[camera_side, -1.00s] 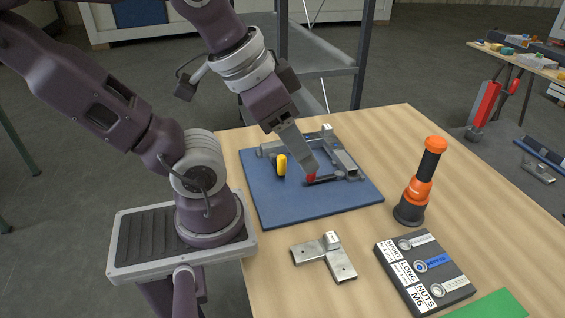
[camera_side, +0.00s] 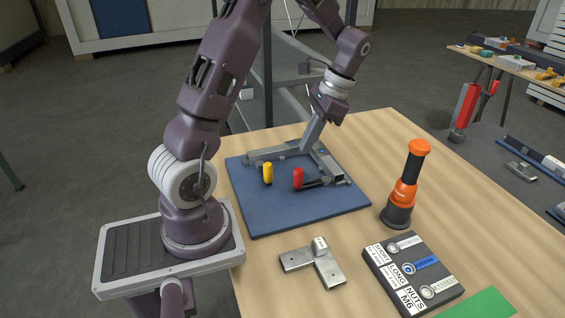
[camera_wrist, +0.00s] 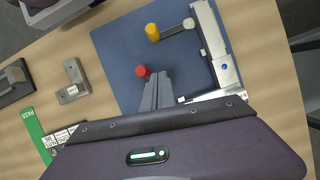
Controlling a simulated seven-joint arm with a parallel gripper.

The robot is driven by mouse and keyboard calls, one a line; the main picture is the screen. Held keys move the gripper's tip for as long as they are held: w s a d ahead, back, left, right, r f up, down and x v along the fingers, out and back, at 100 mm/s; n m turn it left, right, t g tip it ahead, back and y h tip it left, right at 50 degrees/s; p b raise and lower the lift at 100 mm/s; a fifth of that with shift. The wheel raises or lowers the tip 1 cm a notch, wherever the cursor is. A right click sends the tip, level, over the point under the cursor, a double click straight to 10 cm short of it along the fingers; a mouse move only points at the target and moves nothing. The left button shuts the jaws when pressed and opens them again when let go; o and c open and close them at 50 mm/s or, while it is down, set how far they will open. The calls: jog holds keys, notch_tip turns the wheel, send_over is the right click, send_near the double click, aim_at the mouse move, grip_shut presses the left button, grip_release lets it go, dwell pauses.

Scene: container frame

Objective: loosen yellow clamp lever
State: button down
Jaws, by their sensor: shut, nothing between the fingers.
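The yellow clamp lever handle (camera_side: 267,173) stands on the left part of a grey metal frame (camera_side: 333,168) on a blue mat (camera_side: 270,213). In the wrist view the yellow handle (camera_wrist: 152,32) ends a dark arm that runs to the frame (camera_wrist: 222,62). A red lever handle (camera_side: 298,179) stands to its right; it also shows in the wrist view (camera_wrist: 143,71). My gripper (camera_side: 304,148) is shut and empty, above the frame behind the red handle. In the wrist view its fingertips (camera_wrist: 157,75) are beside the red handle and apart from the yellow one.
An orange and black tool (camera_side: 405,185) stands upright right of the mat. Bare wooden table lies between the mat and the upright tool.

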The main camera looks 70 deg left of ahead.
send_near(282, 184)
notch_tip(282, 184, down, 3)
jog(key=shift+w+r, duration=0.15)
jog(key=shift+r, duration=0.05)
jog(key=s, duration=0.3)
jog(key=shift+s+a, duration=0.15)
jog(key=shift+a, duration=0.15)
jog(key=shift+s, duration=0.25)
